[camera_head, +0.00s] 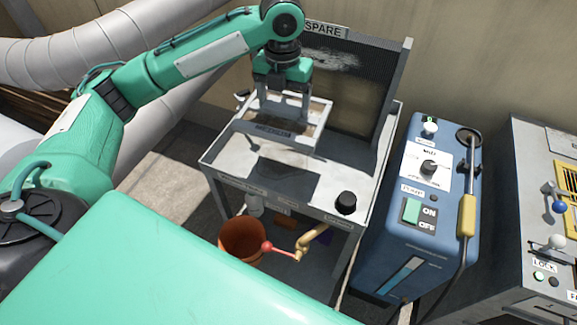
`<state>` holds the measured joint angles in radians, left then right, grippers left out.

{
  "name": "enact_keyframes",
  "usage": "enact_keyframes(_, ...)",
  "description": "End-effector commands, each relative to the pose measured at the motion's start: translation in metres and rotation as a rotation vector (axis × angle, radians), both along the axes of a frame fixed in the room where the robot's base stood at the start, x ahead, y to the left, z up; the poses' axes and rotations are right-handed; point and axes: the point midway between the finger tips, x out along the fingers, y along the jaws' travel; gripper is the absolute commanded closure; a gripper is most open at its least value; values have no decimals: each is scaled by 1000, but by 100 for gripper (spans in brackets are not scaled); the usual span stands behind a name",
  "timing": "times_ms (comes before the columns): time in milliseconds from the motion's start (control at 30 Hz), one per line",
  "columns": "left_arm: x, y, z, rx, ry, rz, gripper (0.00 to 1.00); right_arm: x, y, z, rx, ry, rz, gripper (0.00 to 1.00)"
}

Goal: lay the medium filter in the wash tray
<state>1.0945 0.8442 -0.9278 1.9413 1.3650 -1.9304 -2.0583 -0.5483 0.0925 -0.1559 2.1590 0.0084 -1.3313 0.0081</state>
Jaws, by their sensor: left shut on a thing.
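My left gripper (284,105) comes down from above and is shut on the near-rectangular pale frame of the medium filter (272,132), which bears a "MEDIUM" label on its near side. The filter appears held above a grey metal bench (222,163), roughly flat; the exact gap below it is unclear. A dark rectangular area (285,180) lies on the bench top just in front of the filter; I cannot tell whether it is the wash tray's floor or a shadow. The bench's front labels are too small to read surely. My right gripper is not in view.
A mesh panel (376,85) under a "SPARE" sign stands behind the bench. A black knob (346,203) sits at its front right. Below are an orange bucket (242,238) and a brass tap (309,241) with a red-ended lever. A blue machine (385,245) stands close right.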

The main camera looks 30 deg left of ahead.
Motion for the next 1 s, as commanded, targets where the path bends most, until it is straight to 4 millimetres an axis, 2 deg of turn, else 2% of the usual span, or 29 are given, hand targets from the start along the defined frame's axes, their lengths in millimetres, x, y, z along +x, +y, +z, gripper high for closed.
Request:
enact_keyframes(133,0,2,-2,0,1,-63,49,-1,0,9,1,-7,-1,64)
enact_keyframes(233,0,2,-18,1,4,-72,49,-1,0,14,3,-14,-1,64)
enact_keyframes(600,-1,2,-116,1,4,-70,49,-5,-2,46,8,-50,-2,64)
enact_keyframes(700,0,2,-136,0,3,-70,49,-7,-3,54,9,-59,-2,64)
enact_keyframes(1000,0,2,-162,0,1,-69,49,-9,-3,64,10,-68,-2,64)
